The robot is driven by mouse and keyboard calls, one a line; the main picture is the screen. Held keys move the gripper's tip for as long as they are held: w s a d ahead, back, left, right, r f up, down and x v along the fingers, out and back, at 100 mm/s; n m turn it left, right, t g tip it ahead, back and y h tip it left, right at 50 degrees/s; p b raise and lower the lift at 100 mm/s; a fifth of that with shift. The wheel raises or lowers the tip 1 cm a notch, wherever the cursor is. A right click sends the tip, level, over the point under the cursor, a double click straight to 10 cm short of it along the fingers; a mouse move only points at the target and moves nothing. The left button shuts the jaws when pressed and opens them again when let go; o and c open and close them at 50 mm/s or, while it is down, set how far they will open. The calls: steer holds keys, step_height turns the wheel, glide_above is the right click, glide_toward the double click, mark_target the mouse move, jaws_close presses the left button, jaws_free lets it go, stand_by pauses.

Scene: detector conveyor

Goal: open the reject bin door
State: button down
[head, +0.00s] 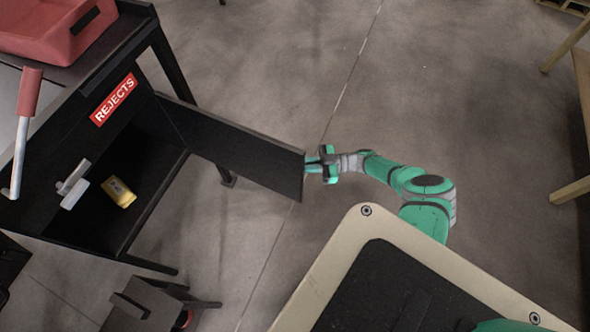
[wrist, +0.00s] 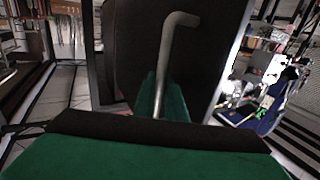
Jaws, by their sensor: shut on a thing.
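The reject bin (head: 93,215) is a black box with a red REJECTS label (head: 114,99), at the left of the head view. Its black door (head: 233,147) stands swung out to the right, so the inside shows. My gripper (head: 313,164) is at the door's free end, shut on the door handle. In the wrist view the grey bent handle (wrist: 165,60) runs down to my green fingers (wrist: 162,98), in front of the dark door panel (wrist: 213,55). In the head view the handle is hidden behind the door and gripper.
A yellow packet (head: 118,193) and pale pieces (head: 74,189) lie inside the bin. A red tray (head: 60,28) sits above it, with a red-handled tool (head: 27,105) at the left. A low dark stand (head: 150,303) is below.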

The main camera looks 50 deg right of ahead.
steer(key=shift+w+d, duration=0.1)
steer(key=shift+d, duration=0.4)
steer(key=shift+f, duration=0.1)
steer(key=c, duration=2.1)
jaws_free()
steer(key=shift+d, duration=0.15)
